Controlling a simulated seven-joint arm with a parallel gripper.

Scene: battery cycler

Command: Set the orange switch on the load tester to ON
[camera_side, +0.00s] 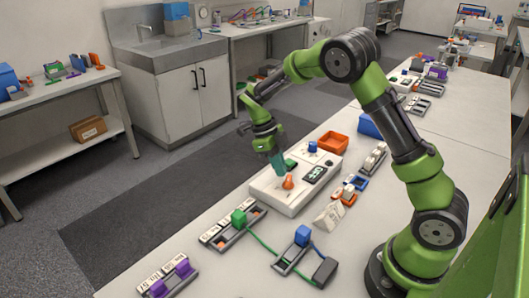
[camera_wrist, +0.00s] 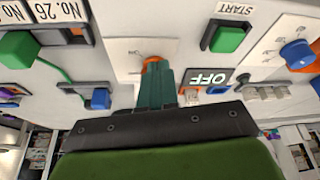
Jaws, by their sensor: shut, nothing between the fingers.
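The load tester (camera_side: 272,199) is a white box on the table, with an orange switch (camera_side: 288,182) on its top. A dark display (camera_side: 315,174) beside the switch reads OFF, and it shows in the wrist view (camera_wrist: 207,78). My gripper (camera_side: 279,174) points down over the tester, shut and empty, with its teal fingers close beside the orange switch. In the wrist view the fingers (camera_wrist: 155,80) cover most of the orange switch (camera_wrist: 151,64); I cannot tell whether they touch it.
An orange bin (camera_side: 332,143) stands behind the tester. A holder with a green block (camera_side: 238,217) and a blue block (camera_side: 302,235) with cables lie in front. A small folded card (camera_side: 328,218) stands to the right.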

